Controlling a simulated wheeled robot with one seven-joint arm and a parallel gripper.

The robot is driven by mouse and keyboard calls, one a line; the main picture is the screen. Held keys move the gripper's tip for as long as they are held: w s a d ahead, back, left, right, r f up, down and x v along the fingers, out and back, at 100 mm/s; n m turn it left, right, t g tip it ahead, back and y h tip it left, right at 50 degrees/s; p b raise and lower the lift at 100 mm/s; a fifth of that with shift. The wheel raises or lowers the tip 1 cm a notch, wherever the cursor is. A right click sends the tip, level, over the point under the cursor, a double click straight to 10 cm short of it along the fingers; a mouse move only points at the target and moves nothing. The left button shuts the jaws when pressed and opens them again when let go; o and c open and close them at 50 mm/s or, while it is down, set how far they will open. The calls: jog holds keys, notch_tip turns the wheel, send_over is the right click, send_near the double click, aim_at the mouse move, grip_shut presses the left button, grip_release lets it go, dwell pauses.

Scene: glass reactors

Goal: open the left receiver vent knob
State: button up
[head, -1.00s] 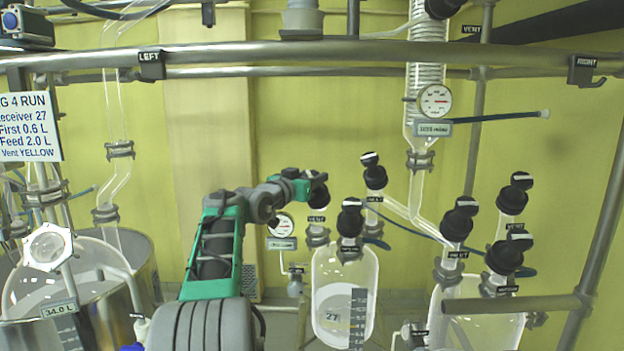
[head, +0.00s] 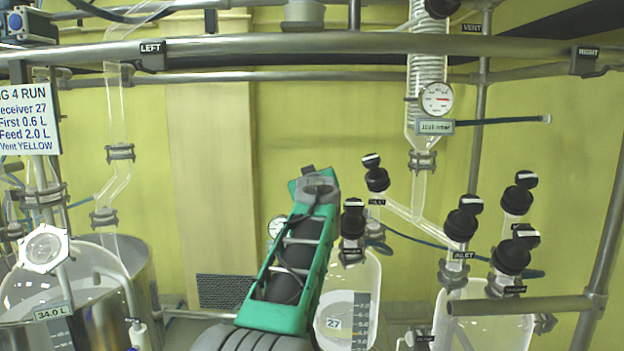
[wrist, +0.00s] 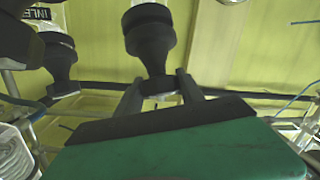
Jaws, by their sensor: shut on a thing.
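The left receiver (head: 368,280), a clear glass vessel with a white label marked 27, stands in the middle of the head view. Its vent knob is hidden there behind my green arm link. In the wrist view a black knob (wrist: 150,42), which I take to be the vent knob, stands at the top centre. My gripper (wrist: 160,92) is shut on the small light-faced handle at the knob's end, one dark finger on each side. My gripper's fingers cannot be made out in the head view.
Another black knob (wrist: 58,62) stands close to the left in the wrist view, by an INLET label. More black knobs (head: 352,218) rise just right of my arm, near a slanted glass tube. A steel rail (head: 300,48) crosses above.

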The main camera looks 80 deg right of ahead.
jog(key=shift+f+n+t+y+p, duration=0.3)
jog(key=shift+n+t+y, duration=0.1)
jog(key=shift+n+t, duration=0.25)
jog(key=o, duration=1.4)
jog(key=shift+r, duration=0.2)
jog(key=shift+a, duration=0.1)
jog(key=b+v, duration=0.3)
jog(key=v, duration=0.4)
jog(key=shift+a, duration=0.4)
